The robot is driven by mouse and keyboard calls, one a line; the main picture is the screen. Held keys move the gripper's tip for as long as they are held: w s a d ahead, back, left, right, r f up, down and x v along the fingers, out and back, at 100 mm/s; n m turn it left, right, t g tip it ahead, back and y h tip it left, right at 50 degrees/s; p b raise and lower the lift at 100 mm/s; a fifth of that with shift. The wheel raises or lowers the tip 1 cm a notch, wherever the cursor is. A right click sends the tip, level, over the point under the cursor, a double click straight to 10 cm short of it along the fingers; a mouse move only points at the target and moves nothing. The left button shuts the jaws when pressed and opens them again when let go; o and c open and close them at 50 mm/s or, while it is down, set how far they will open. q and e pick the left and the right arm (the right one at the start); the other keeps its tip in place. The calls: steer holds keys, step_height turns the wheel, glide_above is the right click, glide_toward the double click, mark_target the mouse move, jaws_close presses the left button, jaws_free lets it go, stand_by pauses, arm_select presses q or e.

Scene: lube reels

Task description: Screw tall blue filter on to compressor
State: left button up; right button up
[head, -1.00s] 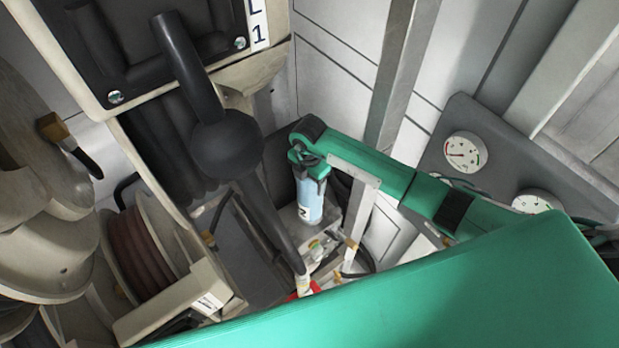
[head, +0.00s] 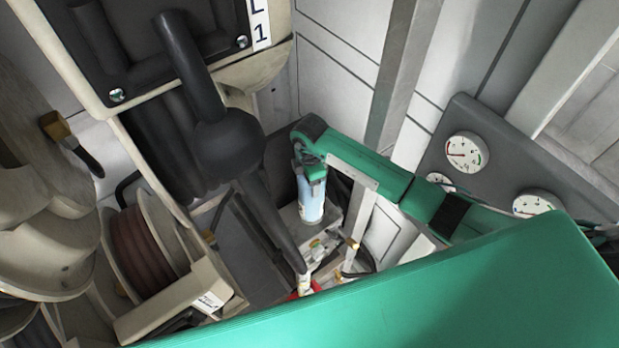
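The tall blue filter (head: 311,202) is a light blue upright cylinder with a label, near the middle of the head view. Its lower end is at the grey compressor (head: 320,243); I cannot tell whether it is threaded on. My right gripper (head: 312,172), on the green arm from the right, points down and appears closed around the top of the filter. The fingers hide the filter's top. My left gripper is not in view.
A hose reel (head: 140,250) stands at the left. A thick black handle with a ball-shaped joint (head: 228,142) hangs left of the filter. A grey panel with white gauges (head: 467,152) is at the right. A metal post (head: 393,70) rises behind my arm.

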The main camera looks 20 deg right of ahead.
steer(key=m, duration=0.5)
steer(key=shift+w+d, duration=0.1)
steer(key=shift+w, duration=0.05)
steer(key=m, duration=0.5)
steer(key=shift+f, duration=0.1)
steer(key=o, duration=1.4)
steer(key=shift+d, duration=0.1)
steer(key=shift+c, duration=0.2)
steer(key=shift+o, duration=0.4)
steer(key=shift+r, duration=3.05)
